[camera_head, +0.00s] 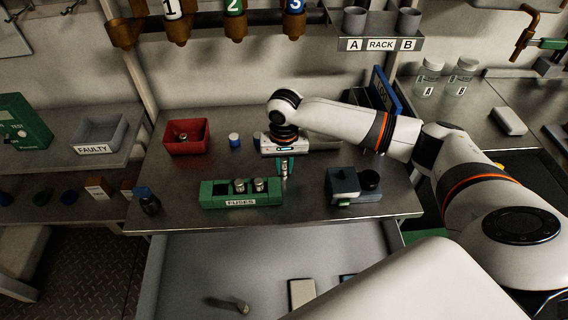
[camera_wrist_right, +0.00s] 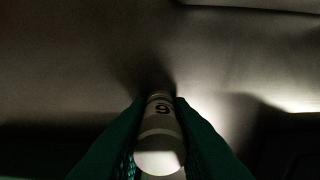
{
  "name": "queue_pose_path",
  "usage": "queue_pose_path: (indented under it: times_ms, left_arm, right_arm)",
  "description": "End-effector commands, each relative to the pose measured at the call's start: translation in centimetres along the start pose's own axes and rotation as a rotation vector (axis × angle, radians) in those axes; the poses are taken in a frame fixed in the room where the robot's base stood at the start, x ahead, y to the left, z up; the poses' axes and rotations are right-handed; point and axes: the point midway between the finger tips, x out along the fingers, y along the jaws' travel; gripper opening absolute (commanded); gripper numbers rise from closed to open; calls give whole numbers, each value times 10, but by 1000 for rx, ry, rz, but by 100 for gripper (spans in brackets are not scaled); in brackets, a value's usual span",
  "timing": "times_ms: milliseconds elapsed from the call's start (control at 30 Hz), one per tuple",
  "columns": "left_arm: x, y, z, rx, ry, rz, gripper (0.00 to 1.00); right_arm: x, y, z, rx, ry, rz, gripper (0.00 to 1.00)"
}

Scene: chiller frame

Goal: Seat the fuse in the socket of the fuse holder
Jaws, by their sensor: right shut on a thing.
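My right gripper (camera_head: 284,169) is shut on a small pale cylindrical fuse (camera_head: 284,178), held upright beside the right end of the green rack. In the right wrist view the fuse (camera_wrist_right: 160,145) sits between the green fingers and bears a dark numeral. A dark grey-blue block with a round black part (camera_head: 344,185), which looks like the fuse holder, stands to the right of the gripper, apart from it. I cannot make out its socket. The green rack labelled FUSES (camera_head: 242,203) holds more silvery fuses (camera_head: 240,185). My left gripper is not in view.
Blue-backed dark objects (camera_head: 384,92) stand at the back right. Bench between rack and block is clear.

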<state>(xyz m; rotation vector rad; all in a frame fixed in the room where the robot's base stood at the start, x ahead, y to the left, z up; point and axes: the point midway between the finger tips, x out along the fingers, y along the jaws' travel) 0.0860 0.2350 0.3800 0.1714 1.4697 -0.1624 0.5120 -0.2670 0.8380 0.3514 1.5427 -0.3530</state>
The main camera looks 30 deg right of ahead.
Motion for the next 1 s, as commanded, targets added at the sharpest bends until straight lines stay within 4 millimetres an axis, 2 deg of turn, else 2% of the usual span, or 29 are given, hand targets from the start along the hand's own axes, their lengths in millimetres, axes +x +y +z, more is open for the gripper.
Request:
queue_pose_path:
  times_ms: [167,200,333,667,833,1000]
  left_arm:
    - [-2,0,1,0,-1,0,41]
    - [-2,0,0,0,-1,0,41]
    - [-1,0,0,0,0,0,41]
    - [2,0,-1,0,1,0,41]
    - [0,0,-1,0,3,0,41]
    - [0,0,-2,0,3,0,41]
  right_arm:
    - [1,0,0,0,0,0,0]
    - [2,0,0,0,0,1,21]
    - [2,0,0,0,-1,1,41]
    - [0,0,0,0,-2,1,41]
    - [-24,1,1,0,-4,4,41]
    - [-62,1,1,-1,-5,5,41]
